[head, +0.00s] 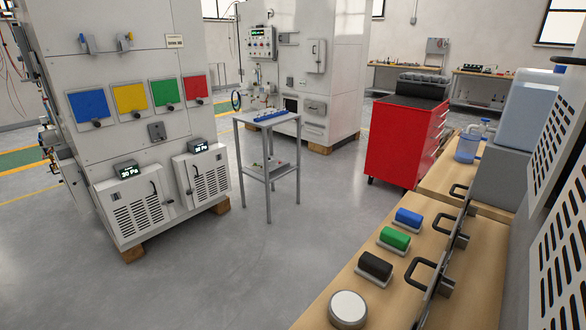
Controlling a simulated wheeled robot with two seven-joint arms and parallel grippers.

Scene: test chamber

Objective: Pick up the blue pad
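A small blue block (408,217), which looks like the blue pad, sits on a pale base on the wooden bench (345,284) at the right. A green block (395,238) and a black block (376,265) on similar bases stand in a row nearer to me. A flat square blue panel (88,105) is also fixed on the white cabinet at the left, beside yellow, green and red panels. Neither of my grippers shows in the head view.
A round white-topped object (347,309) stands at the bench's near end. Black handles (425,272) rise close to the right of the blocks. A red tool cabinet (405,140) and a grey stand (266,150) stand beyond. Open grey floor (260,260) lies left of the bench.

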